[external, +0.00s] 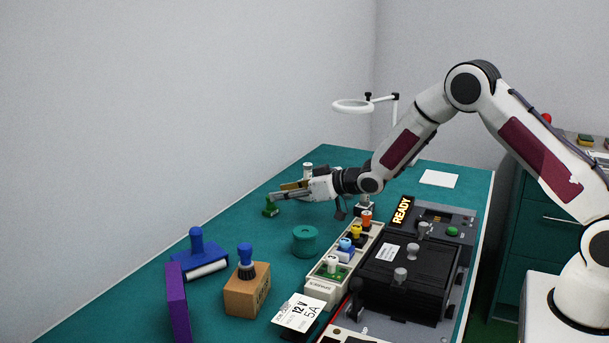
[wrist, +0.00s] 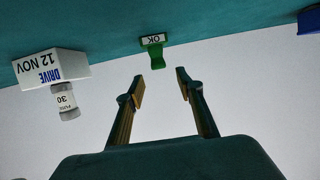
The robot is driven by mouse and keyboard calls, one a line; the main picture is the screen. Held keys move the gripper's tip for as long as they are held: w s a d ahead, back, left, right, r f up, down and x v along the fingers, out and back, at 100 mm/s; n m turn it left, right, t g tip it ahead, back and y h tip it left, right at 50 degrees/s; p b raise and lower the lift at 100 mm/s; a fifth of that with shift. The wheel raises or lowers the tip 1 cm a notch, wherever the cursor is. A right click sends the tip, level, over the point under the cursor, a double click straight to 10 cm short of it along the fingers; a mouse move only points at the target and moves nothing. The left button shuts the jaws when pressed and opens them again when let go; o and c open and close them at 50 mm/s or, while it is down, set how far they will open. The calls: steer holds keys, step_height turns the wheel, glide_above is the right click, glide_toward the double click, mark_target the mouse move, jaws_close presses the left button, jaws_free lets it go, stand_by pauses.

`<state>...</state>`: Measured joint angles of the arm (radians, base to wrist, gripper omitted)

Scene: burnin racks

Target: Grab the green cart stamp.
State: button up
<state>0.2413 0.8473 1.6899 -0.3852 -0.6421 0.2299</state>
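The green stamp (external: 270,208) stands on the teal bench top near its far left edge. In the wrist view the green stamp (wrist: 157,58) shows a white label reading OK and lies beyond the fingertips, roughly in line with the space between them. My gripper (external: 276,195) is at about the stamp's height or slightly above it, close to it in the external view. In the wrist view my gripper (wrist: 161,88) is open, with nothing between its fingers. The exact gap to the stamp is hard to tell.
A white box (wrist: 45,68) marked DRIVE 12 NOV and a fuse cylinder (wrist: 66,103) sit left in the wrist view.

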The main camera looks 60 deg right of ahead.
mark_target(271, 205)
steer(key=shift+f, duration=0.1)
stand_by(0.3)
steer(key=shift+w+f, duration=0.15)
steer(key=shift+f, duration=0.45)
steer(key=shift+x, duration=2.35)
jaws_close()
